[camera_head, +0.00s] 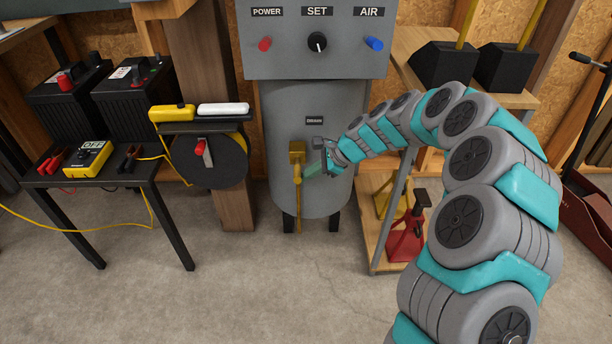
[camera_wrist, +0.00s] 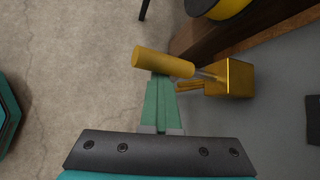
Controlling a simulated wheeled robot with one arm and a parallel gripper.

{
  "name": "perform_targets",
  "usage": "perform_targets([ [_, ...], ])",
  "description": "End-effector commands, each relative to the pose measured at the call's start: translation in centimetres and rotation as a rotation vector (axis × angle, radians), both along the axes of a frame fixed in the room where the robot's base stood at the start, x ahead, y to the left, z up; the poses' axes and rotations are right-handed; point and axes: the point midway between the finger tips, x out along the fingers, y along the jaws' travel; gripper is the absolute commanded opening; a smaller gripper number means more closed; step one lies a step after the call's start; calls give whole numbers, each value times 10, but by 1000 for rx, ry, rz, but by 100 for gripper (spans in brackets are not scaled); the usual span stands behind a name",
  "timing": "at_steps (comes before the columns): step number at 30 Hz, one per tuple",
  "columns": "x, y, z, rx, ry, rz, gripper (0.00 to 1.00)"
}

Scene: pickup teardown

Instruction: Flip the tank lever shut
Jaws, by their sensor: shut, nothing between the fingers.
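The grey tank (camera_head: 310,95) stands in the middle of the head view, with a small label on its front. Below the label is a brass valve block (camera_head: 296,150) with a yellow tank lever (camera_head: 297,172) that appears to point down from it. In the wrist view the lever's round yellow grip (camera_wrist: 162,62) extends left from the brass block (camera_wrist: 238,78). My gripper (camera_head: 312,169) is just right of the lever. Its green fingers (camera_wrist: 160,88) are shut and empty, with the tips by the lever's grip; I cannot tell whether they touch. The grip partly hides the fingertips.
A black reel (camera_head: 208,160) with a red knob is left of the tank. A small black table (camera_head: 60,178) holds a yellow meter (camera_head: 87,158). Shelving with a red jack (camera_head: 408,238) stands to the right. The concrete floor in front is clear.

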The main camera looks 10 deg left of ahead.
Motion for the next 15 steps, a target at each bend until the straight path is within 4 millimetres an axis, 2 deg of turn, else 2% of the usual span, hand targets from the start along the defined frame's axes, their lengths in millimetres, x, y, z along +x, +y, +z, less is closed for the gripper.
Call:
perform_targets([
  [1,3,2,8,9,-8,-5,0],
  [7,4,-1,12,10,-11,-8,0],
  [15,3,-30,40,7,-12,-9,0],
])
